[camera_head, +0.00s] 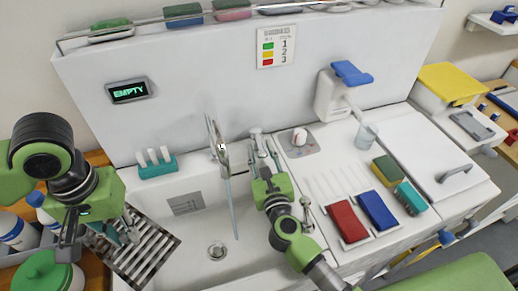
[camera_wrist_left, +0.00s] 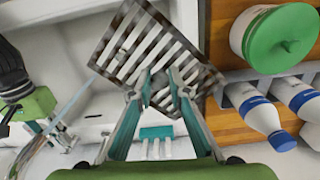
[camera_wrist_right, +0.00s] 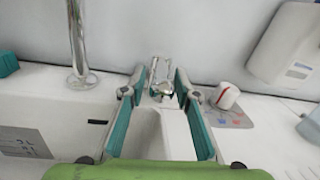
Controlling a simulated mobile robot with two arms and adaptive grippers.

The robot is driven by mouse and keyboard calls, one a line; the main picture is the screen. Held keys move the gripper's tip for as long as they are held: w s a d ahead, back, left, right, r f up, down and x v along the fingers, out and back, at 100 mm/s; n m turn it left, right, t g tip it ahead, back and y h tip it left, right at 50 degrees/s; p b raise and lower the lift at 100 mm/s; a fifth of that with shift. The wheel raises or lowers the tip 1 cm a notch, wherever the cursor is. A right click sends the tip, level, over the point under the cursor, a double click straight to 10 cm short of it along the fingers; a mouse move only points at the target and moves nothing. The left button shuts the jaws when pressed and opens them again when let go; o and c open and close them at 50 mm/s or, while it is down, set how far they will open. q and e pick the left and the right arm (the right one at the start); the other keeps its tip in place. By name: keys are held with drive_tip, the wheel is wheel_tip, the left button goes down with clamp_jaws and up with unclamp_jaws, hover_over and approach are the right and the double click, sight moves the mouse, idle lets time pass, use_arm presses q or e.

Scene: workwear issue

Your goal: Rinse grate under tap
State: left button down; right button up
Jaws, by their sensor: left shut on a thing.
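My left gripper (camera_head: 128,232) is shut on the grate (camera_head: 146,262), a slotted metal plate with brown-stained edges. The left wrist view shows the fingertips (camera_wrist_left: 160,84) closed on the grate's bars (camera_wrist_left: 128,62). The grate is tilted at the sink's left side, apart from the stream. A thin bluish water stream (camera_head: 232,208) falls from the tap (camera_head: 214,140) into the white sink (camera_head: 190,262). My right gripper (camera_head: 264,160) is at the metal lever beside the tap. In the right wrist view its fingers (camera_wrist_right: 158,88) are open on either side of the lever (camera_wrist_right: 160,76); contact is unclear.
A teal holder (camera_head: 158,168) with white pegs stands on the back ledge. Bottles (camera_head: 18,232) and a green-lidded pot (camera_head: 44,272) are at left. Red (camera_head: 346,222) and blue (camera_head: 378,210) pads lie right of the sink. A wall display (camera_head: 128,91) reads EMPTY.

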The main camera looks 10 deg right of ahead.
drive_tip(key=shift+r, duration=0.2)
drive_tip(key=shift+s, duration=0.1)
drive_tip(key=s, duration=1.2)
drive_tip(key=shift+a, duration=0.2)
drive_tip(key=shift+w, duration=0.1)
